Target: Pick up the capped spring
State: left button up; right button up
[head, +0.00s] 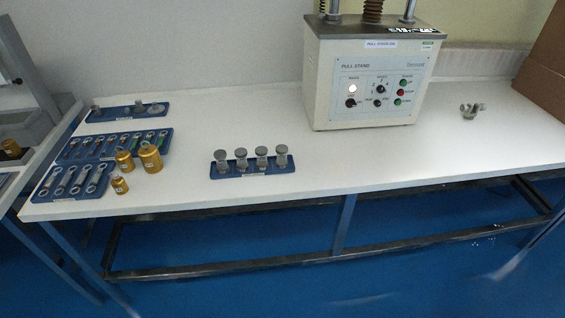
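Several small upright pieces with round grey caps, which look like the capped springs (262,157), stand in a row in a blue tray (253,172) near the front edge of the white table. Their bodies below the caps look pale grey, and the coils are too small to make out. I cannot tell which one the task means. Neither of my grippers shows in the head view.
A pull stand (368,80) stands behind and right of the tray. Brass weights (150,157) and blue trays of wrench-like parts (72,182) sit at the left. A small metal fitting (470,110) lies at the right. The table's front middle and right are clear.

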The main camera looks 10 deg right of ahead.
aim_at(281, 162)
jog(key=i+j, duration=0.25)
jog(key=i, duration=0.15)
jog(key=i+j, duration=0.25)
jog(key=i, duration=0.2)
